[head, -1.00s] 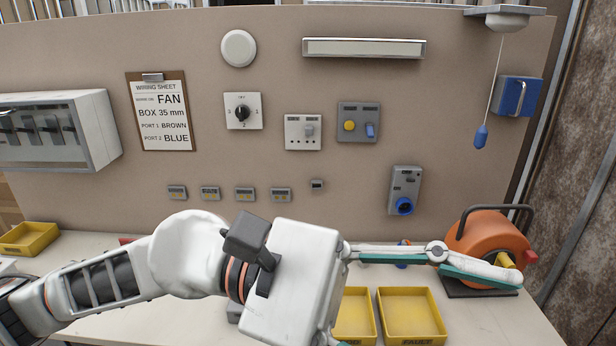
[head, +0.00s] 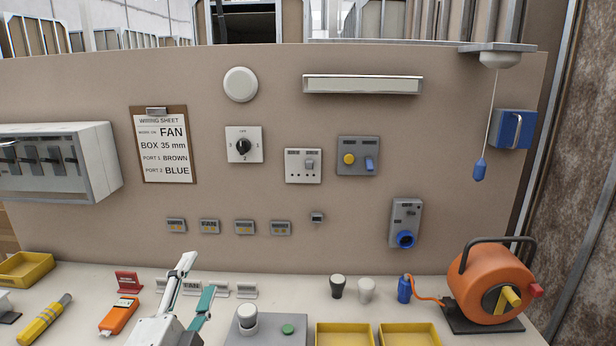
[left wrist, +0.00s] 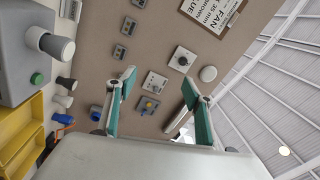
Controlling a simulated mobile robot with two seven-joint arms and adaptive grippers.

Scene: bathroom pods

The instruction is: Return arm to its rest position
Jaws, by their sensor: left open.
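My left gripper (head: 190,297) is at the lower left of the head view, above the front of the bench. Its two teal-padded fingers point up toward the panel and stand apart with nothing between them. In the left wrist view the open fingers (left wrist: 161,108) also show, with the wall panel beyond them. The rest of my left arm is below the head view. My right gripper is in neither view.
A grey box with a white knob (head: 266,328) and yellow trays (head: 408,334) lie right of the gripper. An orange tester (head: 119,316) lies left. An orange cable reel (head: 492,283) stands at the right. The panel (head: 330,230) rises behind.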

